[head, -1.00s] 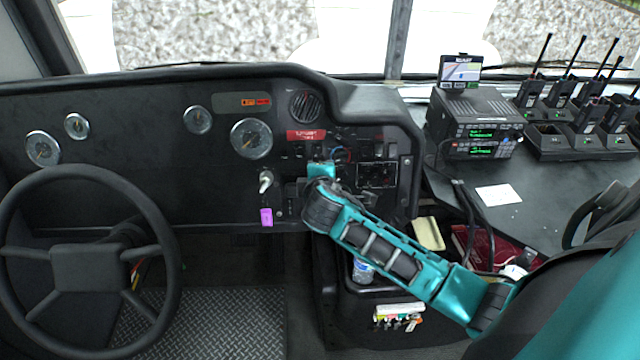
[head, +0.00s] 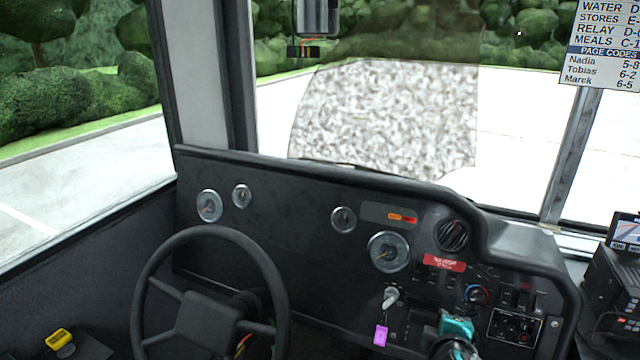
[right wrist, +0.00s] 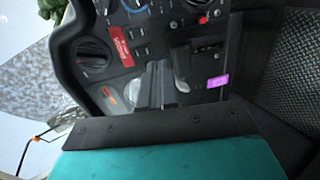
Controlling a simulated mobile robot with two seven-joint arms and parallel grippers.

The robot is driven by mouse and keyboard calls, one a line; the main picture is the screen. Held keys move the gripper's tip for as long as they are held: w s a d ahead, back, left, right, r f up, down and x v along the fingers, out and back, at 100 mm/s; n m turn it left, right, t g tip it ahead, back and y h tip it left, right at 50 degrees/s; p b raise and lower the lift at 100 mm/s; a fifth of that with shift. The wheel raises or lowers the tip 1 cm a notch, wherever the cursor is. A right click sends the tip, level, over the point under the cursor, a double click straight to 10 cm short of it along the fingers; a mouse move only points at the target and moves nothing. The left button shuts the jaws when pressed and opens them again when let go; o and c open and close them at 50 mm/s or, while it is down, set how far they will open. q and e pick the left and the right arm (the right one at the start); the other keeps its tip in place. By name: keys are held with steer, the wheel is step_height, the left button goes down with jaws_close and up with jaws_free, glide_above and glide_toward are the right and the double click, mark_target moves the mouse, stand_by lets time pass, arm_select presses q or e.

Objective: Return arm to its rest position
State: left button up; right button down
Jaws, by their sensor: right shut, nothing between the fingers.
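My right gripper (right wrist: 152,85) shows in the right wrist view as two grey fingers shut together, with nothing between them, in front of the dashboard. In the head view only a teal and dark end part of my right arm (head: 457,328) shows, at the bottom edge, below the dashboard's switches. The rest of that arm is below the frame. The dashboard (head: 310,225) fills the lower middle. A key with a purple tag (head: 380,335) hangs left of the arm; the tag also shows in the right wrist view (right wrist: 217,82). Whether the arm touches the panel cannot be told. My left gripper is not in view.
The steering wheel (head: 210,232) stands at lower left. The control panel (head: 515,326) is just right of my arm. A radio set (head: 612,285) is at the right edge. A notice (head: 602,40) hangs at top right. A yellow object (head: 60,338) lies at lower left.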

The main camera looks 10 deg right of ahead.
steer(key=s+a+f+m+y, duration=0.4)
steer(key=s+a+f, duration=0.1)
steer(key=s, duration=0.3)
steer(key=s+a+f+m+y, duration=0.4)
steer(key=s+a, duration=0.3)
steer(key=s, duration=0.2)
steer(key=shift+a+f+m, duration=0.25)
steer(key=shift+f+m, duration=0.25)
steer(key=shift+f, duration=0.4)
steer(key=shift+f, duration=0.1)
